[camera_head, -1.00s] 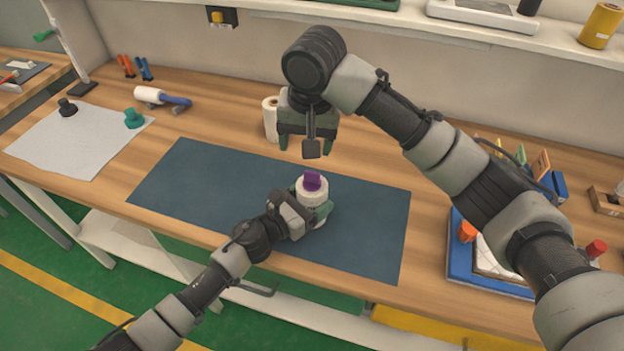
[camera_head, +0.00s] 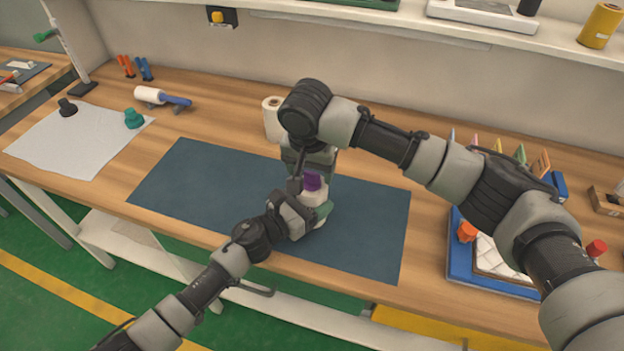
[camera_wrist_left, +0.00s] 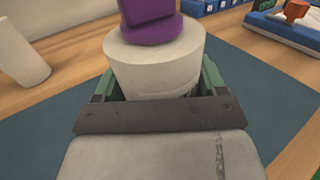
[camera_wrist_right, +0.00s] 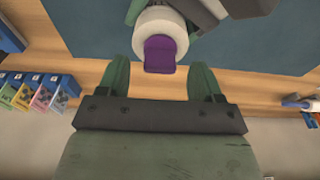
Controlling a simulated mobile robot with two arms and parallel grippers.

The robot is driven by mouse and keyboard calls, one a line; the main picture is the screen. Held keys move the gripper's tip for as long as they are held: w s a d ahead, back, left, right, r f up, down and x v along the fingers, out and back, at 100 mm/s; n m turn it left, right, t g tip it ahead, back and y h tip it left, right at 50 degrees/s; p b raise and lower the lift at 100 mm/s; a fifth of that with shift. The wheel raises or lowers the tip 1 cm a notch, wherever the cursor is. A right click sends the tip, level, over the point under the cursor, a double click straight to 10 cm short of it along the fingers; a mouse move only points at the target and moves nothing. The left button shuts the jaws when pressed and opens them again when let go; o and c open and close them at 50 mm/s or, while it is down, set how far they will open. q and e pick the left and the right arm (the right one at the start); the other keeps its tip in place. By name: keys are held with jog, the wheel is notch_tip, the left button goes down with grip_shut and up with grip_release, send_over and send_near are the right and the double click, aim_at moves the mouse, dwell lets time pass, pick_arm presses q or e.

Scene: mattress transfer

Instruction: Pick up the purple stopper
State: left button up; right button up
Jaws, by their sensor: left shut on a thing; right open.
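The purple stopper (camera_head: 313,182) sits on top of a white cylindrical container (camera_head: 315,198) on the blue-grey mat. In the left wrist view the stopper (camera_wrist_left: 150,22) stands upright on the container (camera_wrist_left: 155,62). My left gripper (camera_head: 318,213) is shut around the container's sides. My right gripper (camera_head: 309,172) is just above and behind the stopper, partly hiding it. In the right wrist view its two green fingers (camera_wrist_right: 158,82) are open, and the stopper (camera_wrist_right: 160,55) lies just beyond their tips, roughly centred between them. The fingers appear apart from it.
The mat (camera_head: 220,185) is bare to the left. A white roll (camera_head: 273,118) stands behind my right gripper. A grey sheet (camera_head: 75,140) with a black and a green stopper lies at the left.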

aim_at(312, 173)
jog(key=shift+w+f, duration=0.15)
jog(key=shift+f, duration=1)
jog(key=c, duration=1)
notch_tip(312, 173, up, 10)
jog(key=shift+r, duration=0.1)
pick_arm(q)
jog(key=o, duration=1.2)
